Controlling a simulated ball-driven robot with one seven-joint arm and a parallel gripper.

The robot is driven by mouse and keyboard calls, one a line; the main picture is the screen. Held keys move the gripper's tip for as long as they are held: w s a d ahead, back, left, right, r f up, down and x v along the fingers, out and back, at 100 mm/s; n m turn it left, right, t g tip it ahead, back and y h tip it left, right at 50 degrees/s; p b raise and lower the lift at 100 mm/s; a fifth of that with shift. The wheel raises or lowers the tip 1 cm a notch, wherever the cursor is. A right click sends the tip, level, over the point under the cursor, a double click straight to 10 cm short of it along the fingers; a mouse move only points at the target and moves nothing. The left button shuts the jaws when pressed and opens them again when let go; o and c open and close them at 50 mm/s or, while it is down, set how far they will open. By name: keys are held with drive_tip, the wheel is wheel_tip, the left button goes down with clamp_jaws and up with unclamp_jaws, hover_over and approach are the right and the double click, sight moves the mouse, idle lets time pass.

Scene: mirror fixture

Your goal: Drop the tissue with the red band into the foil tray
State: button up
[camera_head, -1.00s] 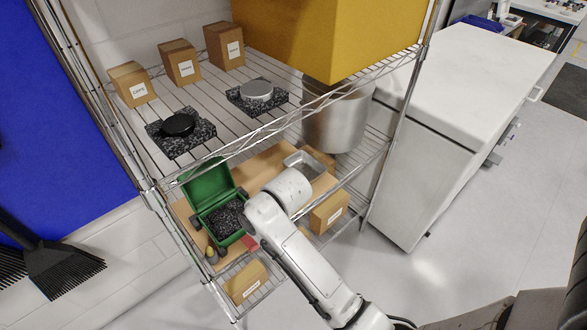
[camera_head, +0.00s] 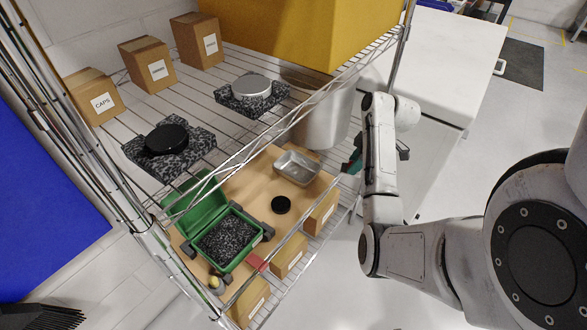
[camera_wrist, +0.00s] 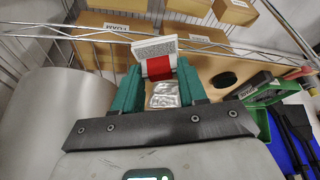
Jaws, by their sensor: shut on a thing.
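The tissue with the red band (camera_wrist: 158,66) is a white, thin packet held upright between my green fingertips in the wrist view. My gripper (camera_wrist: 160,80) is shut on it. In the head view my gripper (camera_head: 352,164) is right of the shelf's lower level, mostly hidden by my arm, and the tissue cannot be made out. The foil tray (camera_head: 297,168) is a silver, open rectangular tray on a tan board on that level, left of my gripper.
A black disc (camera_head: 281,204) and an open green box of dark granules (camera_head: 226,240) share the board (camera_head: 262,180). A wire shelf edge (camera_head: 330,190) runs between my gripper and the board. A large steel pot (camera_head: 325,118) stands behind the tray. Cardboard boxes (camera_head: 322,212) line the front.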

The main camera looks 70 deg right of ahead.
drive_tip(key=p, duration=0.2)
approach(292, 172)
drive_tip(key=shift+x, duration=1.6)
drive_tip(key=shift+f, duration=0.4)
drive_tip(key=shift+f, duration=0.15)
drive_tip(key=o, duration=1.1)
